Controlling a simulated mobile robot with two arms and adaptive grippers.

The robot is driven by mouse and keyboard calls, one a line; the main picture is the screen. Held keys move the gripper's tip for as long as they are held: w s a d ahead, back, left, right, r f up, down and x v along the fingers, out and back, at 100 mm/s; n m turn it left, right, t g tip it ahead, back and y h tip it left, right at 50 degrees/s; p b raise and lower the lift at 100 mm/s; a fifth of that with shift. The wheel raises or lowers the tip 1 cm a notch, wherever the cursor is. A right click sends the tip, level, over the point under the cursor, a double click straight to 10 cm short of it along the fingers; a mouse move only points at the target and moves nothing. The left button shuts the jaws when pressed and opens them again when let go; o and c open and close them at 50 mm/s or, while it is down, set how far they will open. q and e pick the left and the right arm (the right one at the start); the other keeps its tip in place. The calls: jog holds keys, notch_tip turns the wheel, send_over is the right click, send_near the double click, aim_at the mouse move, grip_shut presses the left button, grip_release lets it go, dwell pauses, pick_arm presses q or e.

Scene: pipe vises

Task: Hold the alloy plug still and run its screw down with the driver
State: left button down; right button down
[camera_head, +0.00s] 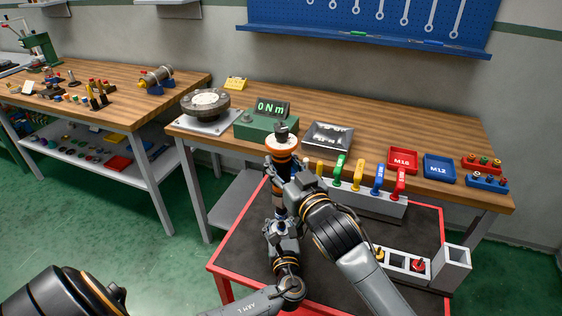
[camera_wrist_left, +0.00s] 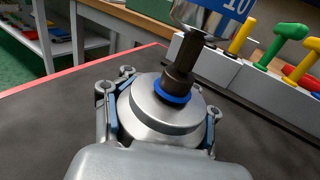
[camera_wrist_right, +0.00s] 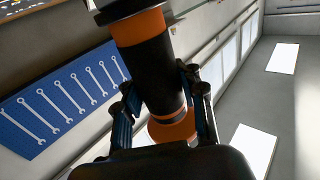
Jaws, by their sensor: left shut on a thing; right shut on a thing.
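The alloy plug (camera_wrist_left: 155,113) is a round silver piece with a blue ring around its top centre. My left gripper (camera_head: 279,222) is shut on it, with a finger on either side in the left wrist view. The driver is orange and black (camera_head: 282,148) in the head view and stands upright above the plug. My right gripper (camera_wrist_right: 160,112) is shut on its body. The driver's dark bit (camera_wrist_left: 183,62) comes down to the blue ring, below a shiny nose marked 10. The screw is hidden under the bit.
A red-edged cart (camera_head: 238,245) lies below my grippers. Coloured handles stand in a grey rack (camera_head: 375,205) to the right. A green box reading 0 Nm (camera_head: 262,122), a metal tray (camera_head: 327,137) and red (camera_head: 403,160) and blue (camera_head: 438,168) bins are on the bench behind.

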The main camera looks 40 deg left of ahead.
aim_at(286, 155)
pick_arm(q)
jog(key=shift+s+f, duration=0.1)
pick_arm(e)
jog(key=shift+f, duration=0.65)
dwell(1.6)
jog(key=shift+r, duration=0.15)
dwell(1.4)
jog(key=shift+r, duration=2.7)
pick_arm(q)
jog(key=shift+c, duration=1.7)
grip_release()
jog(key=shift+d, duration=0.1)
jog(key=v, duration=1.1)
jog(key=shift+s+d, duration=0.25)
jog(key=shift+s, duration=0.05)
jog(key=shift+d, duration=0.1)
pick_arm(e)
jog(key=shift+f, duration=0.1)
